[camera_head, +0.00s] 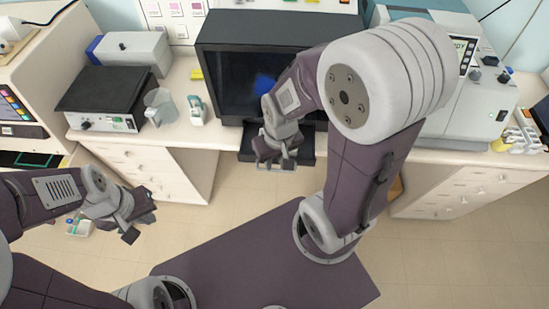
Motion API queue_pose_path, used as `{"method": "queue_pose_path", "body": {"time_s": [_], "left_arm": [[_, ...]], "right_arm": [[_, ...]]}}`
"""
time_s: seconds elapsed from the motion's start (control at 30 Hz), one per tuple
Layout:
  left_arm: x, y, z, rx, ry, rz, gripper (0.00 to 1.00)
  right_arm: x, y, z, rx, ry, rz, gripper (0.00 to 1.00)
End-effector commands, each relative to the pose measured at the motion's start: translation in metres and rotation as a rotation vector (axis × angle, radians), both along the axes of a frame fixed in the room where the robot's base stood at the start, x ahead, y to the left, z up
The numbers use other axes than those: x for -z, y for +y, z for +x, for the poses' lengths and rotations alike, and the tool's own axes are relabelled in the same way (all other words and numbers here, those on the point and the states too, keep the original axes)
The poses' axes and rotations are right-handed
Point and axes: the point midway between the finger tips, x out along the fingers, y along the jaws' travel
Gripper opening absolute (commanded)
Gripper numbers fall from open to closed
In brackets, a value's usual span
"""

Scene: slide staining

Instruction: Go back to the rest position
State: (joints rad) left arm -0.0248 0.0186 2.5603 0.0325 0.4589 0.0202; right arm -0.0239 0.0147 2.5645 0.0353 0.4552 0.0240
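My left gripper (140,226) is at the lower left, over the floor in front of the bench. Its dark fingers look spread, with nothing seen between them. My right gripper (276,163) points down in front of the dark cabinet (222,72), over a black tray or drawer (247,154) low in the cabinet's front. A small pale strip shows at its fingertips; I cannot tell whether it is held or lies behind. My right arm hides part of the cabinet. A blue patch (264,84) shows inside the cabinet.
A black-topped device (105,90), a glass beaker (160,105) and a small white bottle (197,110) stand on the bench left of the cabinet. A large grey-blue instrument (480,105) stands at the right. A shelf unit (30,75) borders the left. The floor (440,255) at the lower right is clear.

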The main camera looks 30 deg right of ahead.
Motion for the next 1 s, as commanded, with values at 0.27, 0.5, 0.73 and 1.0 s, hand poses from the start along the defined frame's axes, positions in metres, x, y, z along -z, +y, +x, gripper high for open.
{"method": "queue_pose_path", "body": {"time_s": [0.27,0.5,0.73,1.0], "left_arm": [[0.025,0.0,0.0,0.0,0.0,0.0,0.0],[0.107,0.0,0.0,0.0,0.001,0.0,0.0],[0.099,0.0,0.001,0.0,0.0,0.0,0.0],[0.099,0.0,0.0,0.0,0.0,0.0,0.0]], "right_arm": [[0.026,0.0,0.0,-0.005,0.002,-0.001,0.25],[0.107,0.0,0.0,-0.006,0.003,-0.002,0.25],[0.099,0.0,0.001,-0.007,0.003,-0.002,0.25],[0.099,0.0,0.001,-0.007,0.003,-0.002,0.25]]}}
